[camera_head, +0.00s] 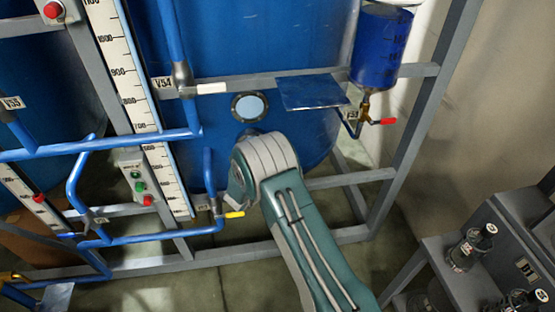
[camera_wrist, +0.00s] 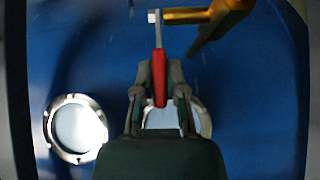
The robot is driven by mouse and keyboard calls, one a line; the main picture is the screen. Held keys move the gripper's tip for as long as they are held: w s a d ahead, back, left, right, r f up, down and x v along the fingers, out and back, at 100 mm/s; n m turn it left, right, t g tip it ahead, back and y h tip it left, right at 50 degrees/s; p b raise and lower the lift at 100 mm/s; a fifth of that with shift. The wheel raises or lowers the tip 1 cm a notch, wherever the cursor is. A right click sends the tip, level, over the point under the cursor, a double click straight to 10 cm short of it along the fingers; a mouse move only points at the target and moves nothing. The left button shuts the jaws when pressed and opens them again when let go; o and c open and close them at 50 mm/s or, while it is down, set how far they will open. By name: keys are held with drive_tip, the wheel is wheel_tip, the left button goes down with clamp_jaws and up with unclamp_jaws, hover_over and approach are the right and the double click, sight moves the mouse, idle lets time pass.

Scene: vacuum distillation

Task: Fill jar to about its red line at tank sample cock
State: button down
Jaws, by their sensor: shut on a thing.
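In the wrist view my gripper (camera_wrist: 159,88) is shut on a red lever handle (camera_wrist: 158,64), its two fingers on either side of it. The lever's grey metal end reaches up beside a brass cock body (camera_wrist: 222,18) at the top. The blue tank wall (camera_wrist: 112,45) lies behind. In the head view my arm reaches up to the blue tank (camera_head: 290,45) and hides my gripper and this cock. Dark-capped sample jars (camera_head: 470,248) stand on the grey stepped rack at the lower right. I cannot make out a jar under the cock or a red line.
A round sight glass (camera_head: 249,107) is on the tank. A blue plate (camera_head: 312,91) and a red-handled valve (camera_head: 384,121) under a small blue vessel are right of my arm. A yellow-handled valve (camera_head: 234,214) is left of it. Grey frame bars (camera_head: 350,178) cross the area.

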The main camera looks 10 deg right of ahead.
drive_tip(key=shift+s+f, duration=0.1)
drive_tip(key=shift+f, duration=0.2)
drive_tip(key=c, duration=0.7)
unclamp_jaws()
drive_tip(key=shift+r, duration=0.1)
drive_tip(key=shift+a, duration=0.15)
drive_tip(key=v, duration=1.1)
drive_tip(key=shift+s+a, duration=0.2)
drive_tip(key=shift+a, duration=0.15)
